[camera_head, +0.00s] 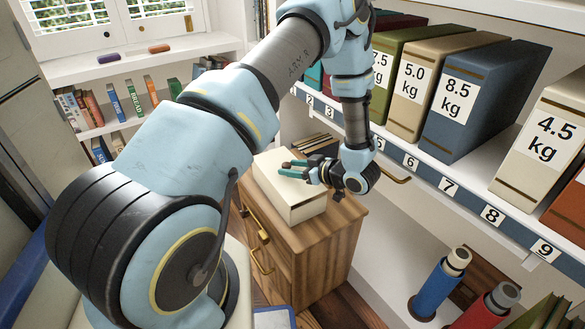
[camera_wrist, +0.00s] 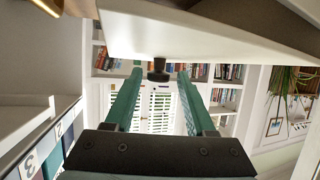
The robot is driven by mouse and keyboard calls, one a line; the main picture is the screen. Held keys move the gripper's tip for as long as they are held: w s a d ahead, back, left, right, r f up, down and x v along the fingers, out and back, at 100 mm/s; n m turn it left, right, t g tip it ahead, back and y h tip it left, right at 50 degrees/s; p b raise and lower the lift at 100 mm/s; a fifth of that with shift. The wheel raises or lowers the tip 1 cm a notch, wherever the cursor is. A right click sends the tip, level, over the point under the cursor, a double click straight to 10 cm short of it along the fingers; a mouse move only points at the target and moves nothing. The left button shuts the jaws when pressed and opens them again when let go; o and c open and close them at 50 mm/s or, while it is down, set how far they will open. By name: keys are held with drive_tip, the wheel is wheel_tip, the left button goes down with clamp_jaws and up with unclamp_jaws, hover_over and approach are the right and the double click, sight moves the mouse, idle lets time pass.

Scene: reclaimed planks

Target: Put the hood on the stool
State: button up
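The hood looks to be the cream box-shaped cover (camera_head: 302,209) on top of the wooden cabinet (camera_head: 325,245) in the head view. It fills the top of the wrist view as a pale surface (camera_wrist: 205,30) with a dark knob (camera_wrist: 158,74). My gripper (camera_head: 284,168) is low over the cover's top, its green fingers pointing toward the window side. In the wrist view my gripper (camera_wrist: 160,72) is open, with one finger on each side of the knob and gaps visible. I cannot make out a stool with certainty; my arm hides part of the floor.
A shelf of labelled binders, including a blue one (camera_head: 470,98), runs along the right. Blue (camera_head: 438,285) and red (camera_head: 488,307) cylinders stand below it. A low bookcase (camera_head: 125,108) stands under the window at the back left. Brass handles (camera_head: 262,262) project from the cabinet.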

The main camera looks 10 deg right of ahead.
drive_tip(key=shift+o, duration=0.9)
